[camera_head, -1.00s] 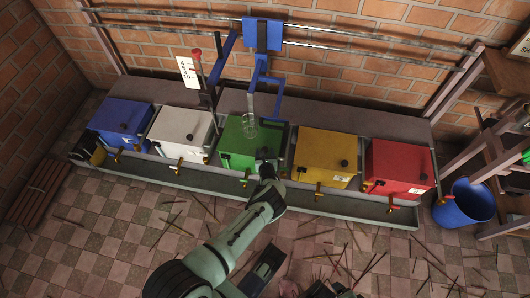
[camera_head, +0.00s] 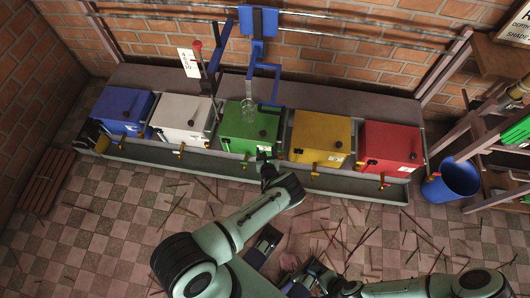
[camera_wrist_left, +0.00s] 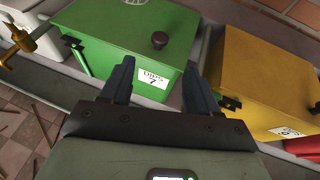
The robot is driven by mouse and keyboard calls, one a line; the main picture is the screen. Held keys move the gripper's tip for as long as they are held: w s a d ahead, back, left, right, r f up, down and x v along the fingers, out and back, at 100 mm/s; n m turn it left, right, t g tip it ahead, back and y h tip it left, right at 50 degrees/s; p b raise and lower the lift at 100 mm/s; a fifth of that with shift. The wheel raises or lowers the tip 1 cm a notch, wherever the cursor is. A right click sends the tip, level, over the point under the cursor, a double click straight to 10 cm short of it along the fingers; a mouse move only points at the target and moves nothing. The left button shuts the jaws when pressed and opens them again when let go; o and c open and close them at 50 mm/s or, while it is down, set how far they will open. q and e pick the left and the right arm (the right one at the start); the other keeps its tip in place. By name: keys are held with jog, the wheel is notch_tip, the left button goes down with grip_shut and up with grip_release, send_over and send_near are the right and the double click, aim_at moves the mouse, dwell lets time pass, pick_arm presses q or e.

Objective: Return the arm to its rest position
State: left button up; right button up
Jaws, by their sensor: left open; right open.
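My left gripper (camera_head: 263,160) is in front of the green box (camera_head: 249,127) in the head view, near its lower right corner. In the left wrist view my left gripper (camera_wrist_left: 158,88) is open, with its two dark fingers apart and nothing between them. Beyond the fingers are the green box (camera_wrist_left: 125,32) with a label reading 7 and the yellow box (camera_wrist_left: 262,80). My right gripper (camera_head: 296,268) is low in the head view, partly hidden among dark parts; its arm comes in from the lower right. I see nothing held in it.
Blue (camera_head: 122,107), white (camera_head: 183,119), yellow (camera_head: 320,137) and red (camera_head: 390,146) boxes line the grey trough (camera_head: 340,184). A blue frame (camera_head: 259,24) stands behind the green box. A blue bin (camera_head: 451,180) is at right. Thin sticks litter the tiled floor.

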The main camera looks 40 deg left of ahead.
pick_arm(q)
jog(key=shift+v, duration=0.8)
